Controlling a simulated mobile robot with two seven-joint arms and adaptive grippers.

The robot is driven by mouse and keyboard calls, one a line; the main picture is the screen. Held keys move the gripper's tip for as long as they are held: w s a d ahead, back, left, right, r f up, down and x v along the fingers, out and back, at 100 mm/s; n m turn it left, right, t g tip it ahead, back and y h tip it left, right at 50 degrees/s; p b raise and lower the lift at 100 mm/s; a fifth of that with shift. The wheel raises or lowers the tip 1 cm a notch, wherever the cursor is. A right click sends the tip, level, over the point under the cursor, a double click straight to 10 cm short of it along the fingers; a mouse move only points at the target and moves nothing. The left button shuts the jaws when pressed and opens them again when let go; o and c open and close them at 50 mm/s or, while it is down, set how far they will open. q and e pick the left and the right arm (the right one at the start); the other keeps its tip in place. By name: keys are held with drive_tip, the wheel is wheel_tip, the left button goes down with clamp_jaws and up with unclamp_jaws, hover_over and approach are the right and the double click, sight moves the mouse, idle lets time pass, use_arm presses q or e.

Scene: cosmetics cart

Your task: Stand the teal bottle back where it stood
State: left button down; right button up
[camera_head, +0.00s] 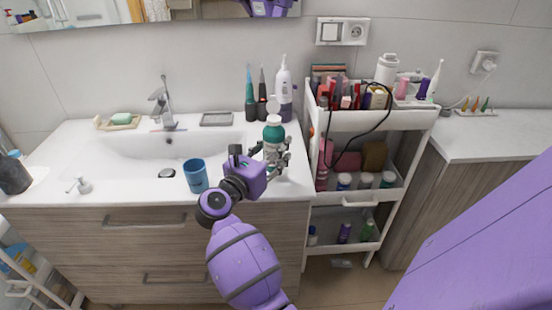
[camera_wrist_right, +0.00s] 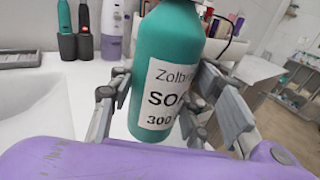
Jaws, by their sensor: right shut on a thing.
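The teal bottle (camera_head: 273,133) has a white label and a pale top, and stands upright at the right end of the sink counter (camera_head: 232,140). In the right wrist view the teal bottle (camera_wrist_right: 165,75) fills the middle, its label facing the camera; its top is cut off. My right gripper (camera_head: 275,160) is shut on it, with a finger on each side (camera_wrist_right: 160,95). I cannot tell whether its base touches the counter. My left gripper is not in view.
A blue cup (camera_head: 196,175) stands left of my right gripper. Toothbrushes in dark holders (camera_head: 251,110) and a white-purple device (camera_head: 284,88) stand behind the bottle. The white cart (camera_head: 398,122), full of cosmetics, is to the right; a black cable (camera_head: 388,115) hangs over its edge.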

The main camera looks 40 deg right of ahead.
drive_tip(key=shift+w+d+f, duration=0.2)
drive_tip(key=shift+d+f, duration=0.2)
drive_tip(key=shift+f, duration=0.1)
drive_tip(key=f, duration=0.3)
drive_tip(key=shift+w+d+f+p, duration=0.15)
drive_tip(key=shift+d+f+p, duration=0.05)
drive_tip(key=shift+f+p, duration=0.1)
drive_tip(key=shift+f, duration=0.25)
drive_tip(key=o, duration=1.4)
drive_tip(key=shift+o, duration=0.2)
drive_tip(key=shift+r, duration=0.1)
